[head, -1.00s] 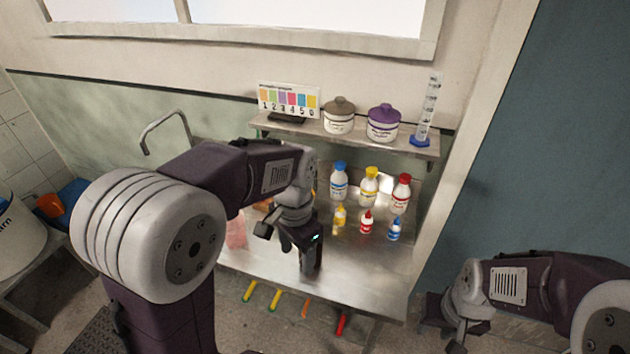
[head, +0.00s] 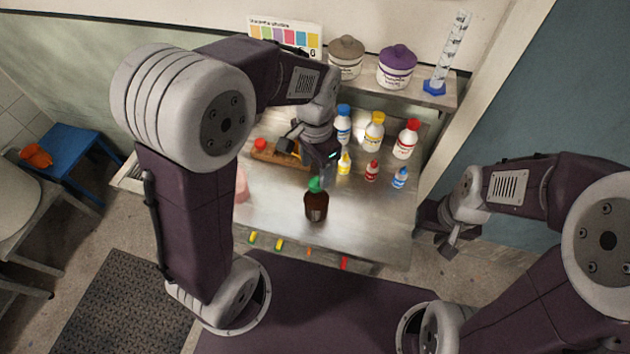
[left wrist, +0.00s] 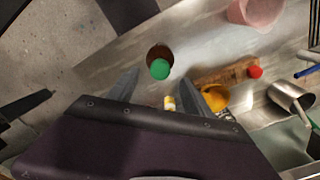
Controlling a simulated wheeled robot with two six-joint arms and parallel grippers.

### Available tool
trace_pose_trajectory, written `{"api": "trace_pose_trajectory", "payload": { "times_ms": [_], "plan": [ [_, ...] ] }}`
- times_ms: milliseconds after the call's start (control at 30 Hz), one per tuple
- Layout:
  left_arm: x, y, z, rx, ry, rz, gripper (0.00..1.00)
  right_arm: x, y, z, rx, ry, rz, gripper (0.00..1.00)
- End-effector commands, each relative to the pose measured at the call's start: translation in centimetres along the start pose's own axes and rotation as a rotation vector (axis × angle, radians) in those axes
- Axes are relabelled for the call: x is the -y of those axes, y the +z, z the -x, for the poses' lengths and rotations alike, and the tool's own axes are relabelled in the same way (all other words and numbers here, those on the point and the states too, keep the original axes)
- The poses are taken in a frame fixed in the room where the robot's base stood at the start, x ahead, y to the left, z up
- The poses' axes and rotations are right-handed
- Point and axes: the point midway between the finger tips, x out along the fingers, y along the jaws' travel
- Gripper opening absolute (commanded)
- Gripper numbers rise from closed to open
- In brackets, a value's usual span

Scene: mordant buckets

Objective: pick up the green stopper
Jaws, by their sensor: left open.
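The green stopper (head: 315,184) sits in the neck of a brown bottle (head: 316,207), which stands upright on the metal bench near its front edge. In the left wrist view the stopper (left wrist: 160,69) shows from above, just beyond and between the fingertips, with the brown bottle (left wrist: 157,52) under it. My left gripper (head: 311,160) is open and empty, above and behind the stopper in the head view; its two fingers (left wrist: 158,82) are spread in the wrist view. My right gripper (head: 440,232) hangs to the right of the bench, away from the stopper; its jaws are unclear.
Several white bottles with coloured caps (head: 374,132) and small dropper bottles (head: 371,171) stand right of my left gripper. A wooden rack (head: 285,158) with a red-topped item lies left. A pink beaker (left wrist: 252,12) is nearby. The shelf behind holds jars (head: 397,70) and a cylinder.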

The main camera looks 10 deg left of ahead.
Motion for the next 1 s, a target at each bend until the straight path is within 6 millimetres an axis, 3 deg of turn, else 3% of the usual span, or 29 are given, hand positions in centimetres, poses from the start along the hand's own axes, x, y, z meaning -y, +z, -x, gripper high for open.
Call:
{"api": "trace_pose_trajectory", "payload": {
  "times_ms": [167,400,667,867,900,1000],
  "plan": [
    [0.1,0.0,-0.8,0.003,0.001,0.001,0.59,0.0,0.0,0.3,0.0,0.0,0.0,0.36],
    [0.6,-0.3,-4.9,0.002,0.001,0.0,0.59,0.0,-0.1,0.9,0.0,0.0,0.0,0.36],
    [0.7,-0.4,-5.4,-0.002,-0.001,0.0,0.59,0.0,-0.1,0.9,0.0,0.0,0.0,0.36],
    [0.7,-0.3,-5.3,-0.001,-0.001,0.0,0.06,0.0,-0.1,0.9,0.0,0.0,0.0,0.36],
    [0.7,-0.3,-5.3,-0.001,0.0,0.0,0.0,0.0,-0.1,0.9,0.0,0.0,0.0,0.36],
    [0.7,-0.3,-5.3,-0.001,0.0,0.0,0.0,0.0,-0.1,0.9,0.0,0.0,0.0,0.36]
  ]
}}
